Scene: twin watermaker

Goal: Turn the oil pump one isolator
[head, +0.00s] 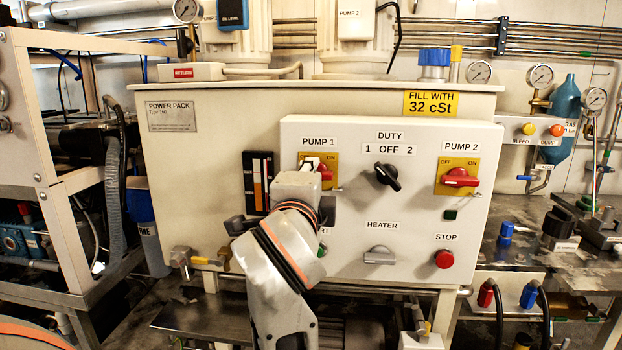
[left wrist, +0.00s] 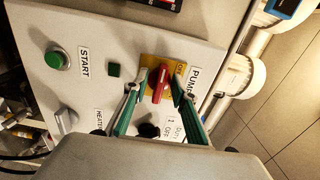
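The pump 1 isolator is a red handle (head: 326,173) on a yellow plate (head: 332,159), under the PUMP 1 label on the cream control box. My left gripper (head: 314,166) is in front of it and hides much of the handle and plate. In the left wrist view the red handle (left wrist: 160,83) lies between the two green-edged fingers of my left gripper (left wrist: 159,80). The fingers are open, one on each side, with narrow gaps visible; I cannot make out contact. The handle appears to lie roughly crosswise to the box's upright. My right gripper is not in view.
The black duty switch (head: 387,176) and red pump 2 isolator (head: 460,178) sit to the right. The grey heater switch (head: 380,256) and red stop button (head: 444,259) are below. An oil level gauge (head: 258,182) is just left of my gripper.

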